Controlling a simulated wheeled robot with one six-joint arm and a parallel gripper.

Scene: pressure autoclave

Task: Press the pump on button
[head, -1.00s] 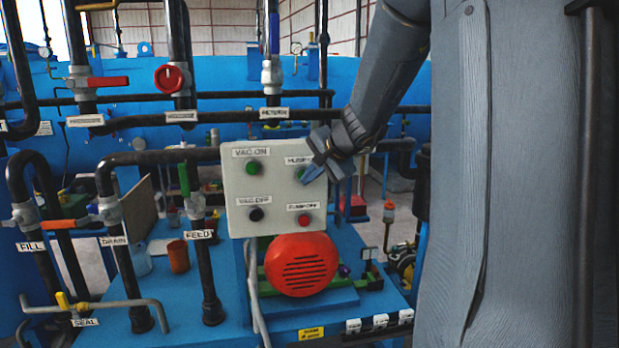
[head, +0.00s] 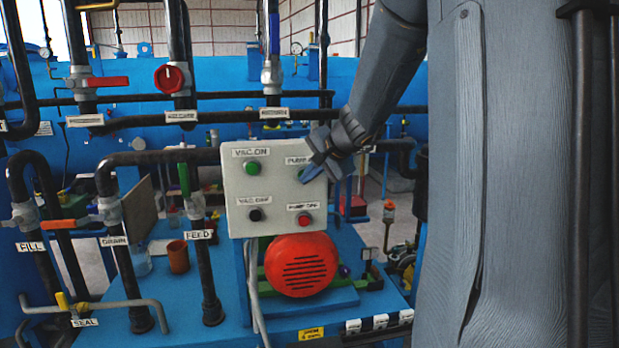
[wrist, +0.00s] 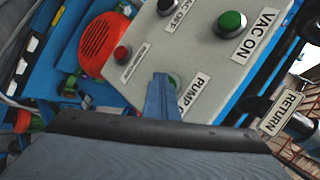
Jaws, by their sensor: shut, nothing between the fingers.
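The pump on button is a green button in the upper right of the grey control box (head: 275,185), under a label starting "PUMP". Its green edge (wrist: 176,80) shows in the wrist view, mostly hidden behind my fingertips. My gripper (head: 311,173) is shut and empty, its blue fingers right in front of that button. In the wrist view my gripper (wrist: 162,84) points at the button; I cannot tell whether it touches it.
The box also bears the green vac on button (head: 252,168), the black vac off button (head: 256,214) and the red pump off button (head: 304,219). A red motor cover (head: 301,264) sits below. Dark pipes with valves (head: 193,204) stand to the left.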

